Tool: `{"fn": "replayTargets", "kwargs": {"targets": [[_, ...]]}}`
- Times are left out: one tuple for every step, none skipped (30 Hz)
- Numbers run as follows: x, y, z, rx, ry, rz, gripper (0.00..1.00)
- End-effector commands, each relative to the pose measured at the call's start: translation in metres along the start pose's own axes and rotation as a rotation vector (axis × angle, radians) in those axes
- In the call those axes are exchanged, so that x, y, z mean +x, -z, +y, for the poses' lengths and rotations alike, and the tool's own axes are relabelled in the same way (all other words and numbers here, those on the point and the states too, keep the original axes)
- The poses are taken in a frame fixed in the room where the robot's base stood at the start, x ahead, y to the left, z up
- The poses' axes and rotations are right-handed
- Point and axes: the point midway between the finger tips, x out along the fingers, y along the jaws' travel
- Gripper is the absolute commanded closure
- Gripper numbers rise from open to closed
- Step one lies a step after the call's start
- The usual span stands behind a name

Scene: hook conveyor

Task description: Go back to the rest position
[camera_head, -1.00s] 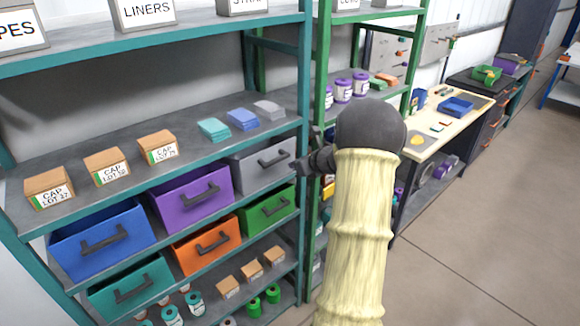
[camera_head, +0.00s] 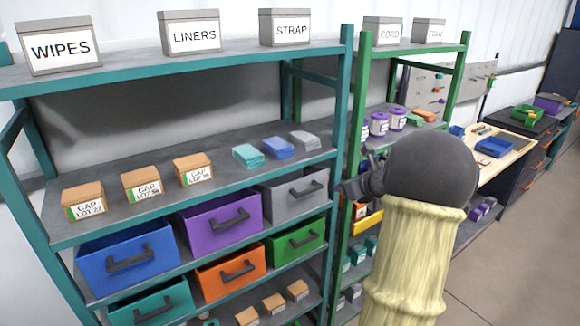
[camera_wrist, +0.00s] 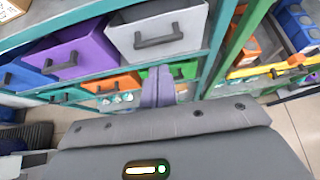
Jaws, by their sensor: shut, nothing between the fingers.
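My gripper (camera_head: 352,187) shows in the head view at the right of the teal shelf, partly hidden by my own sleeved arm. In the wrist view its two fingers (camera_wrist: 158,88) are together with nothing between them. They point toward the shelf's drawers, in front of the green drawer (camera_wrist: 182,72) and below the grey drawer (camera_wrist: 158,32). The gripper appears apart from the shelf, though the exact gap cannot be told.
The teal shelf (camera_head: 190,60) holds labelled boxes, cap cartons (camera_head: 141,184) and coloured drawers such as the purple one (camera_head: 220,218). A green shelf (camera_head: 362,80) stands beside it. A workbench (camera_head: 505,150) is at right. Open floor (camera_head: 510,270) lies at lower right.

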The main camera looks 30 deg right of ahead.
Motion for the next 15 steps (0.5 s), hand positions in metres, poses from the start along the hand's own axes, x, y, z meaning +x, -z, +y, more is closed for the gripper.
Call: {"fn": "replayTargets", "kwargs": {"targets": [[0.000,0.000,0.000,0.000,0.000,0.000,1.00],[0.000,0.000,-0.001,0.000,0.001,0.000,1.00],[-0.001,0.001,-0.001,0.001,0.002,0.000,1.00],[-0.001,0.001,-0.001,0.000,0.002,0.001,1.00],[-0.001,0.001,0.000,-0.004,0.001,0.003,1.00],[0.000,0.002,0.003,-0.018,-0.004,0.010,1.00],[0.002,0.004,0.007,-0.035,-0.011,0.019,1.00],[0.004,0.005,0.013,-0.060,-0.020,0.032,1.00],[0.007,0.009,0.024,-0.105,-0.038,0.053,1.00],[0.010,0.012,0.035,-0.149,-0.057,0.073,1.00],[0.012,0.015,0.046,-0.204,-0.077,0.097,1.00],[0.016,0.022,0.065,-0.290,-0.111,0.133,1.00],[0.019,0.028,0.081,-0.367,-0.143,0.161,1.00],[0.021,0.034,0.098,-0.452,-0.176,0.190,1.00],[0.022,0.044,0.121,-0.576,-0.227,0.228,1.00]]}}
